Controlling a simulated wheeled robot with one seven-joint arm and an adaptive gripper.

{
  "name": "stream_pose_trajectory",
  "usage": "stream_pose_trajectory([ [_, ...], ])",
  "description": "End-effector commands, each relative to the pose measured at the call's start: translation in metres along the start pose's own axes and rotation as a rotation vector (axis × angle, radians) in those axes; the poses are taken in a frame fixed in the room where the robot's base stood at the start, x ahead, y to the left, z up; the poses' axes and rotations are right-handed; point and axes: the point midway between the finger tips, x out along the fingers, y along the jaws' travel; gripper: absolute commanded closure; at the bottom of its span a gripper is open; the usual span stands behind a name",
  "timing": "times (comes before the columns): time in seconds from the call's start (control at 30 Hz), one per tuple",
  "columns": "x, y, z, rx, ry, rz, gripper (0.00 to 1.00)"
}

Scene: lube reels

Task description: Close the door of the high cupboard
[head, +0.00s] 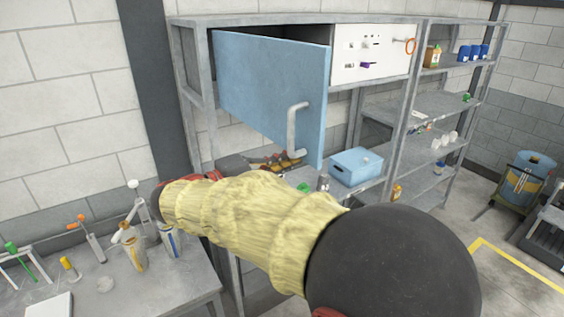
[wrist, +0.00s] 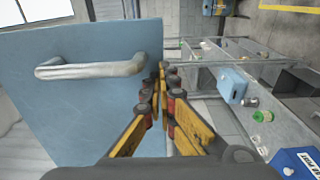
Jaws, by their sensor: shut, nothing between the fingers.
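The high cupboard (head: 300,32) is at the top of the grey shelving in the head view. Its blue door (head: 262,80) stands open, swung out from the left side. A pale bar handle (head: 292,128) is on its outer face near the free edge. In the wrist view the door (wrist: 75,115) fills the left, with the handle (wrist: 90,68) across it. My gripper (wrist: 163,70) is shut and empty, its fingertips beside the door's free edge, right of the handle. I cannot tell if they touch. In the head view my gripper (head: 293,158) shows low by the door's bottom edge.
A white panel (head: 372,52) with small items is right of the cupboard opening. A blue box (head: 356,166) sits on the shelf below. Bottles and tools stand on a workbench (head: 185,285) at lower left. My yellow-sleeved arm crosses the foreground.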

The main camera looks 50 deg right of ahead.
Motion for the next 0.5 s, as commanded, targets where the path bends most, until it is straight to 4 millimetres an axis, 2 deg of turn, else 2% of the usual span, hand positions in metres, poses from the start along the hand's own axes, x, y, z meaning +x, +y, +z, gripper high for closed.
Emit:
stream_pose_trajectory([
  [0.27, 0.062, -0.004, 0.003, 0.002, 0.088, 0.001, 1.00],
  [0.5, 0.136, -0.006, -0.009, 0.002, 0.086, 0.001, 1.00],
])
